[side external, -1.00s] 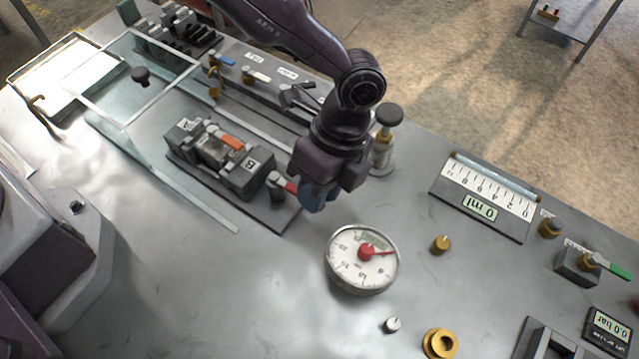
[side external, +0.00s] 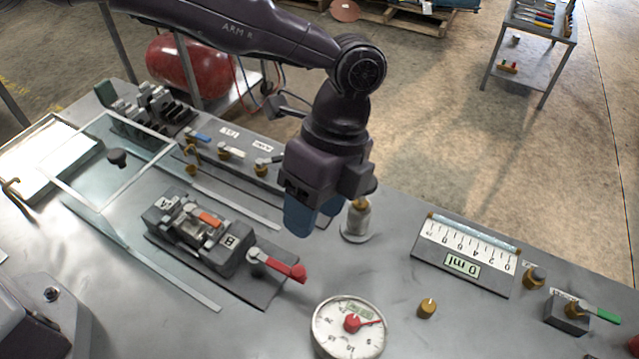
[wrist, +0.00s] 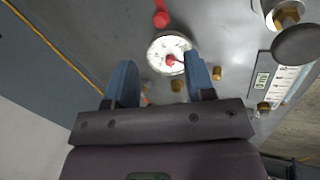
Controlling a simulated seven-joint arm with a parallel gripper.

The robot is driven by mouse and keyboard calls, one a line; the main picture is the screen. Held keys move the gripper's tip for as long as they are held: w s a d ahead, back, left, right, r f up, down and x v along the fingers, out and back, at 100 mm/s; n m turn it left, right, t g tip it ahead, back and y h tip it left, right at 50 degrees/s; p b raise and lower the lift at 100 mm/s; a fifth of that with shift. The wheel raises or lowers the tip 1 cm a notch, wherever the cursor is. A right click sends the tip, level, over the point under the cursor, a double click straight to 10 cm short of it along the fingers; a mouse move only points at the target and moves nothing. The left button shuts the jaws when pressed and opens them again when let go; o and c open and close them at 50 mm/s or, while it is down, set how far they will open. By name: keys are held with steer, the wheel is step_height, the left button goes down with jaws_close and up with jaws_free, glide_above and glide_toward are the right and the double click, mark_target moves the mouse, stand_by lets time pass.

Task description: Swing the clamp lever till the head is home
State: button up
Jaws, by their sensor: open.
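The clamp lever (side external: 284,268) has a red handle and a grey hub at the right end of the clamp fixture (side external: 222,262). Its handle points right, toward the gauge. The fixture has blocks marked A and B, with a small orange-handled part (side external: 210,219) between them. I cannot tell whether the head touches its seat. My gripper (side external: 315,220) is open and empty, its blue fingers above and behind the lever, apart from it. In the wrist view, my gripper (wrist: 160,65) has its fingers spread, and the red handle (wrist: 161,18) shows at the top edge.
A round dial gauge (side external: 348,328) stands in front of the lever. A capped post (side external: 357,220) is close to my gripper's right. A scale block (side external: 465,255) and brass knob (side external: 427,308) are to the right.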

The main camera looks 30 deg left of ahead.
steer(key=shift+v, duration=1.55)
steer(key=shift+s, duration=0.1)
steer(key=s+a+r+n+t, duration=0.3)
steer(key=s+a+r+n, duration=0.2)
steer(key=a, duration=0.5)
steer(key=s+a+r+n+t, duration=0.3)
steer(key=s+a+r+n, duration=0.2)
steer(key=a+n, duration=0.3)
steer(key=s+a+r+n+t, duration=0.3)
steer(key=s+a+r+n, duration=0.3)
steer(key=a, duration=0.8)
steer(key=shift+n+t+h, duration=0.3)
steer(key=shift+n, duration=0.2)
